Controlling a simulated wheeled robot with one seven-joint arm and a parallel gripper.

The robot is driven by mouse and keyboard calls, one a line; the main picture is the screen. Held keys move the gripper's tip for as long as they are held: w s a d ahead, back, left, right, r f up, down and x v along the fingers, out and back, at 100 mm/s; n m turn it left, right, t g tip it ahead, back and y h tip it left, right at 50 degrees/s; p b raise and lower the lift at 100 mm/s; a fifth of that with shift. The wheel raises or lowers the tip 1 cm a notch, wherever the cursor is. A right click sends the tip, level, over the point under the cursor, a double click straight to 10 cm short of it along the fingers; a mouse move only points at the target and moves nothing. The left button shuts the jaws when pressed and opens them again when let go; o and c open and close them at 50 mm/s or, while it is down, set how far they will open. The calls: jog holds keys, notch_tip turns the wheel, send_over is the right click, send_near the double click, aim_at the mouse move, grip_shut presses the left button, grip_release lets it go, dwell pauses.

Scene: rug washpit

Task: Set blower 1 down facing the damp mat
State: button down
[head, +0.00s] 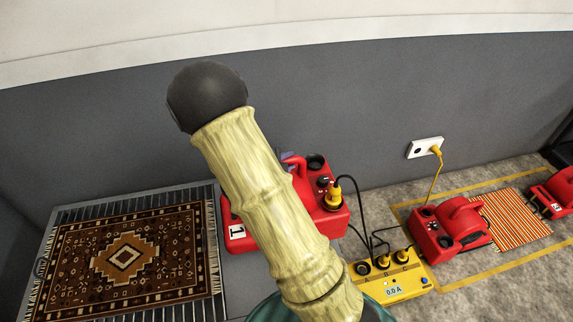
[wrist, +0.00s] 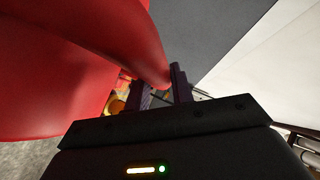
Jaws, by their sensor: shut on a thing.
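Blower 1 (head: 240,232), a red box-shaped unit with a white "1" label, is partly hidden behind my arm in the head view. Its red body fills the upper left of the wrist view (wrist: 60,75). My gripper (wrist: 165,92) is shut on the blower's red handle; in the head view only a dark bit of it shows (head: 286,156). A brown patterned rug (head: 70,240) lies left of the blower on a slatted rack. An orange striped mat (head: 507,222) lies on the floor at right. I cannot tell which is damp, nor whether the blower touches a surface below.
A yellow power box (head: 408,290) reading 0.0 A stands right of blower 1, with black cords running up from it. A third (head: 555,193) is at the right edge. The grey wall is close behind.

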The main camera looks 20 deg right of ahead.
jog(key=shift+f, duration=0.85)
jog(key=shift+f+b, duration=0.55)
jog(key=shift+f, duration=1.35)
jog(key=c, duration=1.6)
grip_release()
jog(key=shift+f, duration=0.4)
jog(key=shift+c, duration=0.2)
jog(key=o, duration=0.4)
jog(key=shift+s+r, duration=0.1)
jog(key=shift+s, duration=0.1)
jog(key=shift+o, duration=0.2)
jog(key=shift+r, duration=0.1)
